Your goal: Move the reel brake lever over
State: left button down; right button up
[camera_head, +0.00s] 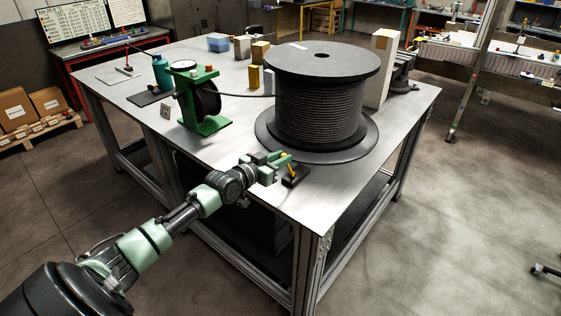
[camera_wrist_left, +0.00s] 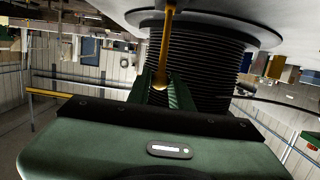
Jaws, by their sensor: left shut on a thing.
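The reel brake lever (camera_head: 292,171) is a thin yellow lever on a small black base (camera_head: 297,179) near the front edge of the table, in front of the large reel. My left gripper (camera_head: 287,160) reaches in from the lower left and is shut on the lever. In the left wrist view the yellow lever (camera_wrist_left: 167,45) runs down to a rounded end between the green fingers of my left gripper (camera_wrist_left: 163,88). The large dark reel (camera_head: 320,108), wound with cable, stands upright on a round dark base plate (camera_head: 350,150). My right gripper is not in view.
A green stand with a small reel (camera_head: 205,98) stands left of the large reel, with a cable between them. A teal bottle (camera_head: 161,73), small blocks (camera_head: 254,78) and a tall pale block (camera_head: 380,70) are on the table (camera_head: 230,155). The front-left table top is clear.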

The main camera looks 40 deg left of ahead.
pick_arm(q)
jog(key=shift+w+r, duration=0.4)
jog(key=shift+w, duration=0.05)
jog(key=shift+w, duration=0.15)
jog(key=shift+w+d+r+b, duration=0.1)
jog(key=shift+w+r+b, duration=0.1)
jog(key=shift+w+b, duration=0.8)
jog(key=shift+w+r, duration=0.15)
jog(key=shift+w, duration=0.3)
